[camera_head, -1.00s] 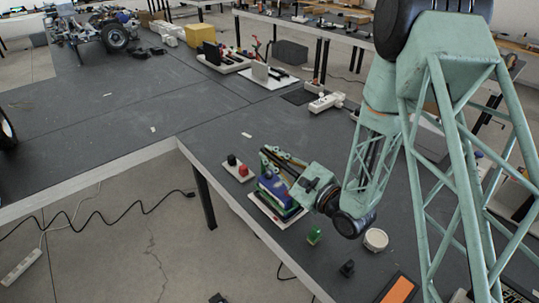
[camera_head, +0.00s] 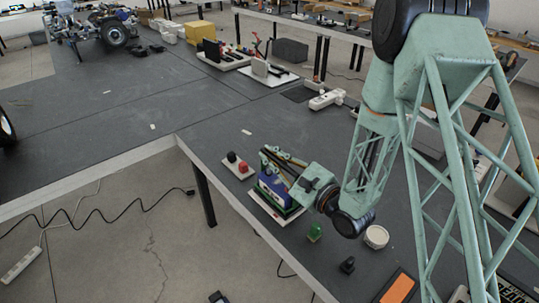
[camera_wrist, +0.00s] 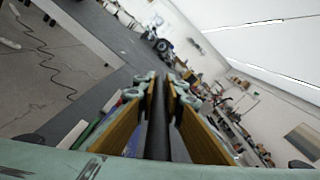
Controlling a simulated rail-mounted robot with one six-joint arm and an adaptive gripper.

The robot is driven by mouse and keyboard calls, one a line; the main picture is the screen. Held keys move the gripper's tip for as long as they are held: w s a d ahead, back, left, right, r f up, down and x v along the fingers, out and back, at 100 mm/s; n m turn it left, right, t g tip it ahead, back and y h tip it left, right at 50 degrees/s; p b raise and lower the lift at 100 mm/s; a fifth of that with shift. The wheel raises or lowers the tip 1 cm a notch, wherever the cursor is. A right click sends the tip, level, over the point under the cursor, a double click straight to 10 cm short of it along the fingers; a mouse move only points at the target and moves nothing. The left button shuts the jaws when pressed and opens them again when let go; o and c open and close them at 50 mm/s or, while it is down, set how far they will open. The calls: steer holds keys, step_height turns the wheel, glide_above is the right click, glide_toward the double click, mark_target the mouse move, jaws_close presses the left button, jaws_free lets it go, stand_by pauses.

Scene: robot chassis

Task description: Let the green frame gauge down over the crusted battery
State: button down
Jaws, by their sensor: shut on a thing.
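The battery (camera_head: 268,187) is a blue block on a white-edged base near the bench's front edge in the head view. Whether the frame fully surrounds the battery or rests on the base cannot be told. Any crust is too small to see. My gripper (camera_head: 271,155) reaches in from the right above the battery. In the wrist view its fingers, with yellow-brown pads, close on a dark upright bar (camera_wrist: 158,120), seemingly the gauge's handle. The fingers and my wrist hide part of the battery and frame.
A white plate with a black and a red knob (camera_head: 242,168) stands just left of the battery. A small green object (camera_head: 314,233), a round pale tub (camera_head: 376,237) and a small black part (camera_head: 347,265) lie to the right.

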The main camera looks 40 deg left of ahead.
mark_target(285, 168)
steer(key=shift+f+b, duration=0.3)
steer(key=shift+f, duration=0.2)
steer(key=c, duration=2.6)
jaws_free()
steer(key=shift+c, duration=0.2)
steer(key=shift+d, duration=0.1)
steer(key=shift+s+d, duration=0.2)
steer(key=shift+d, duration=0.9)
steer(key=shift+s+d, duration=0.25)
steer(key=shift+d, duration=0.8)
steer(key=shift+s+d, duration=0.2)
steer(key=shift+d, duration=1.25)
steer(key=shift+s, duration=0.1)
steer(key=shift+r, duration=0.1)
